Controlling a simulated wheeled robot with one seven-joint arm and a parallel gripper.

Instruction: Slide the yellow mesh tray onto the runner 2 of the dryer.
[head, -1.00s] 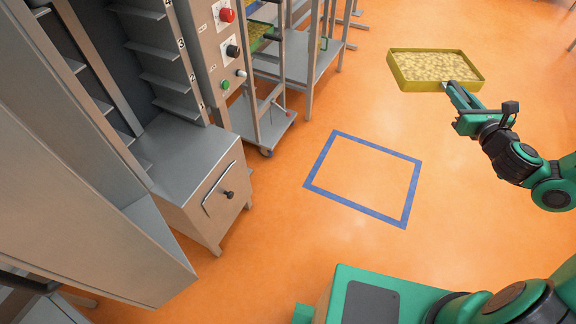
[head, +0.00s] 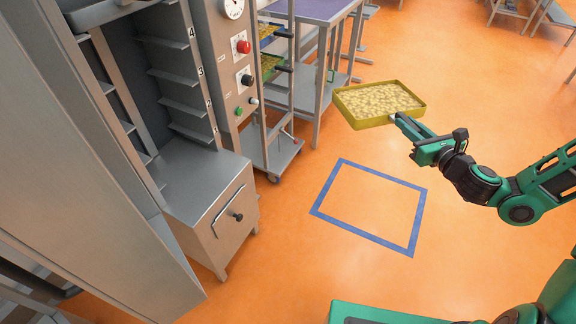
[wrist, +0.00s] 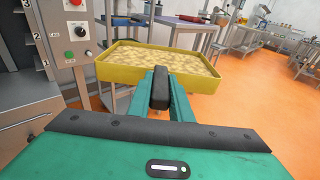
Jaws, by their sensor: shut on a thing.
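The yellow mesh tray (head: 378,101), filled with pale pieces, is held off the floor, roughly level, in the head view. My gripper (head: 398,121) is shut on its near rim. In the wrist view the tray (wrist: 115,72) lies beyond the gripper (wrist: 160,88), with its near wall at the fingers. The dryer (head: 190,140) stands open at the left, with runners on its inner walls and numbers on its right post. Runner 2 (head: 188,133) appears to be the low one near the number 2. The tray is well apart from the dryer, to its right.
A control panel (head: 241,60) with red and black knobs borders the dryer's right side. A wheeled rack (head: 277,150) and a purple-topped table (head: 310,10) stand behind it. Orange floor with a blue square outline (head: 323,194) is free between the dryer and my arm.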

